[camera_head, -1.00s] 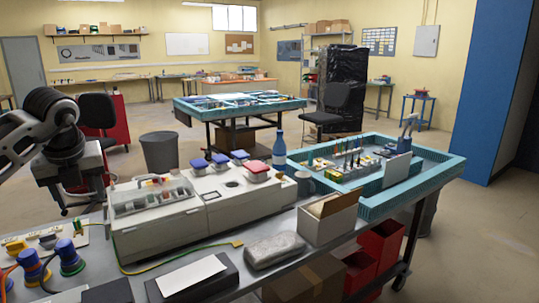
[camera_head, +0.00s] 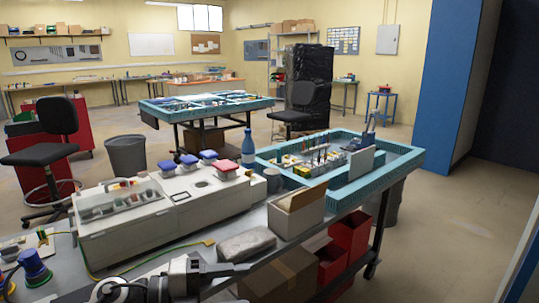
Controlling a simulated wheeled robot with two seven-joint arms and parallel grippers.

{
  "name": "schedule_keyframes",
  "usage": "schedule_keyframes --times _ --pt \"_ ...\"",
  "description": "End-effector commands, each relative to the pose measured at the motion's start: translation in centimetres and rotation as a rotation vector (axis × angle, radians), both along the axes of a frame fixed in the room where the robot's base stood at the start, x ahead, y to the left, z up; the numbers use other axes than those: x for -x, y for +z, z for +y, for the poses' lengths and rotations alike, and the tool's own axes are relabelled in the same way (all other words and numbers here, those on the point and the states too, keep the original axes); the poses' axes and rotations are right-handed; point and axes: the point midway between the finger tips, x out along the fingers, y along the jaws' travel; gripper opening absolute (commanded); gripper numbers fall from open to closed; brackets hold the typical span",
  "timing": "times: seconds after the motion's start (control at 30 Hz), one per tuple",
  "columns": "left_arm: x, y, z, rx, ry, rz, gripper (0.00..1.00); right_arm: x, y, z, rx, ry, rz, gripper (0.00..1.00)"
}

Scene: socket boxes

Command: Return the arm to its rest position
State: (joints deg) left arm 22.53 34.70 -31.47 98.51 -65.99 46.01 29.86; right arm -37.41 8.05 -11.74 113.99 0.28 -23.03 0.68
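My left arm comes in low at the bottom edge, and my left gripper (camera_head: 232,269) is in front of the workbench's near edge. Its dark fingers point right, below the grey wrapped packet (camera_head: 245,244). I see nothing held in it, but the angle hides whether the fingers are open or shut. My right gripper is out of view.
The grey bench holds a white socket box (camera_head: 125,222) with several coloured sockets, an open carton (camera_head: 298,212) and a blue bottle (camera_head: 248,147). Red bins (camera_head: 352,235) and a cardboard box (camera_head: 278,276) sit below. Floor at the right is clear.

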Motion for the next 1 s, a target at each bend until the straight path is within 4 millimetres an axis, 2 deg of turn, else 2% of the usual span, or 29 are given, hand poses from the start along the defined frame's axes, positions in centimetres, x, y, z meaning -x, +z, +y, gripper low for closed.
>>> schedule_keyframes --times 0.03,0.07,0.13,0.17,0.23,0.27,0.3,0.4,0.5,0.6,0.73,1.0 --pt "0.8 -0.3 -0.8 0.166 0.083 0.074 0.56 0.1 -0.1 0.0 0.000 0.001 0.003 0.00" --pt "1.0 -0.3 -0.8 0.258 0.147 0.120 0.56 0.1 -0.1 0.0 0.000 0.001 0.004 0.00" --pt "1.0 -1.3 0.1 0.443 0.322 0.247 0.56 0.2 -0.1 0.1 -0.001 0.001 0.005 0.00" --pt "1.1 -2.2 0.9 0.509 0.406 0.312 0.56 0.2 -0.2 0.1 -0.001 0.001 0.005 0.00" --pt "1.7 -5.4 2.9 0.630 0.613 0.484 0.56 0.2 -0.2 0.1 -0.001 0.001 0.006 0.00" --pt "2.3 -7.1 3.9 0.668 0.705 0.565 0.56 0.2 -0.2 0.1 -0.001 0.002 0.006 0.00" --pt "3.4 -9.7 5.2 0.706 0.826 0.679 0.56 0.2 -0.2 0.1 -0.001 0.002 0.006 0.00" --pt "7.0 -15.5 7.3 0.734 1.059 0.928 0.56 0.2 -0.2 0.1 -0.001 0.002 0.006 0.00" --pt "10.9 -19.7 8.4 0.722 1.215 1.128 0.56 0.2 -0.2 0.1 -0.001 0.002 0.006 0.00" --pt "14.1 -22.3 8.7 0.700 1.308 1.271 0.56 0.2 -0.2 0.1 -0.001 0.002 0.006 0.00" --pt "16.4 -23.9 8.8 0.680 1.361 1.367 0.56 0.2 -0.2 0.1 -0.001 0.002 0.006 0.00" --pt "16.8 -24.1 8.8 0.674 1.369 1.384 0.56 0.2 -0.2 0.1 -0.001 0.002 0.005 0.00"
